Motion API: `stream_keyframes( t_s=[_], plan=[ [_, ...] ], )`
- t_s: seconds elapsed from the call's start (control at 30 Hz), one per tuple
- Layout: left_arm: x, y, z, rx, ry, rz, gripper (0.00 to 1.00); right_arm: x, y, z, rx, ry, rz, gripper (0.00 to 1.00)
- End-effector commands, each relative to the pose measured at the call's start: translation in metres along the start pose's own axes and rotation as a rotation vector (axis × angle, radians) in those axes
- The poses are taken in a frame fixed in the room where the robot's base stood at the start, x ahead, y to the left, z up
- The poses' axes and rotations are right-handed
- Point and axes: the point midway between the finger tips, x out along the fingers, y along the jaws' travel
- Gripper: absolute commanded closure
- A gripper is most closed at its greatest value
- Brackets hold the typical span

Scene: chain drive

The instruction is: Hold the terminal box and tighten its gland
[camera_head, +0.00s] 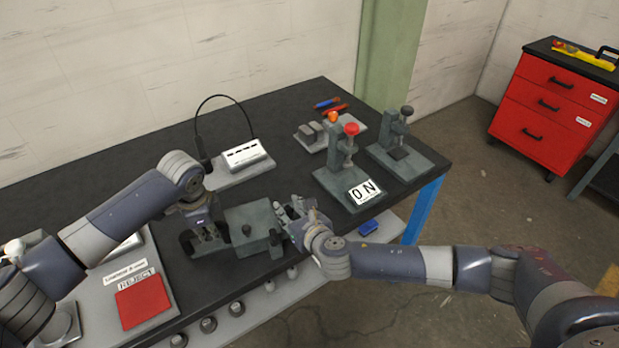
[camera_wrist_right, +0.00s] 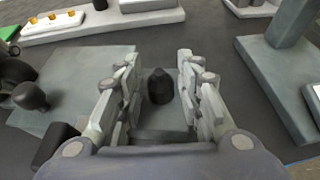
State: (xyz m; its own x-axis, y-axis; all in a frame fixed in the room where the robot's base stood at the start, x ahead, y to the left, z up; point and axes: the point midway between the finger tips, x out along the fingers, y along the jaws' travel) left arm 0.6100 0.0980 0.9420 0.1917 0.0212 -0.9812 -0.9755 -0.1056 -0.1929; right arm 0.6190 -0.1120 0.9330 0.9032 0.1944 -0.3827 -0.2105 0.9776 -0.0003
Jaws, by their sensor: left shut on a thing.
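The grey-green terminal box (camera_head: 250,218) sits near the front edge of the dark bench, between my two grippers. My left gripper (camera_head: 208,240) is shut at the box's left side; its exact contact is hard to see. My right gripper (camera_head: 289,212) is at the box's right end. In the right wrist view my right gripper (camera_wrist_right: 158,95) is open, with its fingers on both sides of a black rounded gland (camera_wrist_right: 160,86) and visible gaps between. A dark knob (camera_wrist_right: 30,96) stands on the left in that view.
A white device (camera_head: 247,155) lies behind the box. A red REJECT area (camera_head: 142,301) is at front left.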

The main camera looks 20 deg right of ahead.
Motion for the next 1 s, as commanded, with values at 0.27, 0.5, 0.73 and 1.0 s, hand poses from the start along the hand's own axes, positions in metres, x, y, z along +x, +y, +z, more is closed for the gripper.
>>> stream_keyframes(
  t_s=[0.27,0.5,0.73,1.0],
  plan=[
    [-0.0017,-0.0011,-0.0011,0.001,0.003,-0.003,1.00,0.0008,-0.0037,0.0006,-0.050,-0.001,0.113,0.66],
    [-0.0017,-0.0011,-0.0012,0.001,0.003,-0.003,1.00,0.0011,-0.0050,0.0004,-0.104,0.000,0.244,0.66],
    [-0.0017,-0.0011,-0.0012,0.001,0.003,-0.003,1.00,0.0020,-0.0064,0.0005,-0.150,0.001,0.359,0.66],
    [-0.0017,-0.0011,-0.0012,0.001,0.003,-0.003,1.00,0.0032,-0.0085,0.0003,-0.205,0.004,0.489,0.66]
  ],
)
